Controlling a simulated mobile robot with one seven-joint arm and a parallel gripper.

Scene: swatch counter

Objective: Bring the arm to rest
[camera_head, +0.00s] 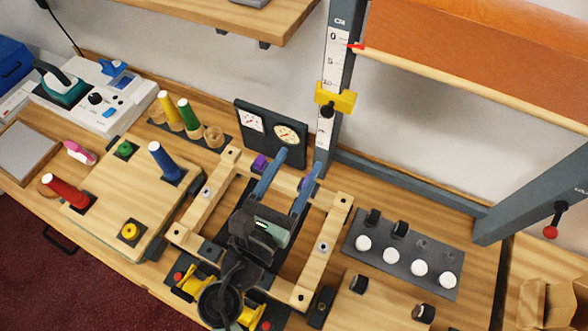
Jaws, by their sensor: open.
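My arm, dark grey and black, reaches up from the bottom centre of the view over a square wooden frame (180,233). My gripper (297,165) has two blue fingers spread apart, with nothing seen between them. Its fingertips are near the frame's far bar and in front of a dark panel with two dials (243,112). A small purple block (260,163) is just left of the left finger. Whether the fingers touch the frame or the panel cannot be told. My arm hides part of the frame's middle and near side.
A wooden board with red (65,191) and blue (165,162) pegs lies left. Yellow and green pegs stand behind it. A grey plate with white-topped knobs (420,267) lies right. A post with a scale (335,70) and yellow slider rises behind.

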